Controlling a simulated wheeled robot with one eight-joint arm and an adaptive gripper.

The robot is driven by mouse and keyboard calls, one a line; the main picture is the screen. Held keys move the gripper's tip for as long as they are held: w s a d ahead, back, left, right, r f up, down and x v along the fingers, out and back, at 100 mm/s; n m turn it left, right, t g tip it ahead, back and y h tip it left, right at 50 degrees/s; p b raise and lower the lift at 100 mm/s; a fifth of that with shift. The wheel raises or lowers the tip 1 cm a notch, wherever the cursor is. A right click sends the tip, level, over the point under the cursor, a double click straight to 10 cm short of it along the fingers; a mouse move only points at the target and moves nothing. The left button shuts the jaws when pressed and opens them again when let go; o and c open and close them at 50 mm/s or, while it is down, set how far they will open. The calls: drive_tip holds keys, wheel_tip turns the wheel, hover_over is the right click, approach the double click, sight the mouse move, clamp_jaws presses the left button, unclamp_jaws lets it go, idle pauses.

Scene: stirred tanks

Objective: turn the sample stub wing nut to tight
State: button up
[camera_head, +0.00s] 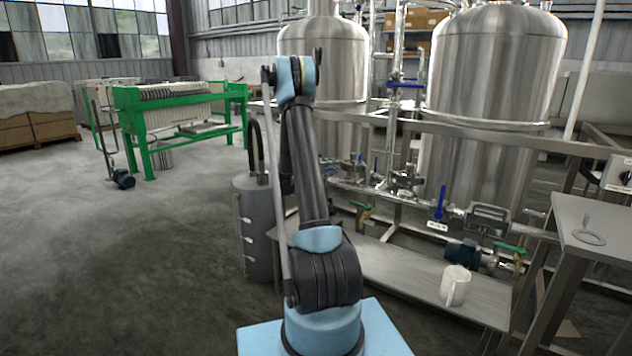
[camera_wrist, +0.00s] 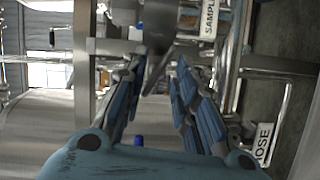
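In the wrist view my gripper (camera_wrist: 160,78) is open, its two blue-padded fingers spread apart. A dark grey metal piece (camera_wrist: 158,28) comes down from the top edge and narrows between the fingertips. It looks like part of the sample stub, but I cannot tell whether it is the wing nut, nor whether a finger touches it. A white label reading SAMPLE (camera_wrist: 209,18) is just right of it. In the head view my own arm hides my gripper, and I cannot make out the wing nut there.
A HOSE label (camera_wrist: 263,141) and bright pipes lie right of the fingers in the wrist view. In the head view, steel tanks (camera_head: 495,75) stand behind pipework. A low bench (camera_head: 400,262) holds a white jug (camera_head: 455,286). A grey cylinder (camera_head: 256,225) stands left of the bench.

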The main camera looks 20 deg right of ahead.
drive_tip(key=v, duration=1.7)
drive_tip(key=s+r+g+y, duration=0.1)
drive_tip(key=s+y, duration=0.3)
drive_tip(key=s, duration=0.7)
drive_tip(key=s+d+r+g+y, duration=0.1)
drive_tip(key=s+r+y, duration=0.3)
drive_tip(key=s, duration=0.7)
drive_tip(key=shift+d, duration=0.2)
drive_tip(key=shift+w, duration=0.1)
drive_tip(key=w+a+f+m+t+h, duration=0.2)
drive_tip(key=w+h, duration=0.5)
drive_tip(key=w, duration=1.4)
drive_tip(key=f+x, duration=0.1)
drive_tip(key=x, duration=1.7)
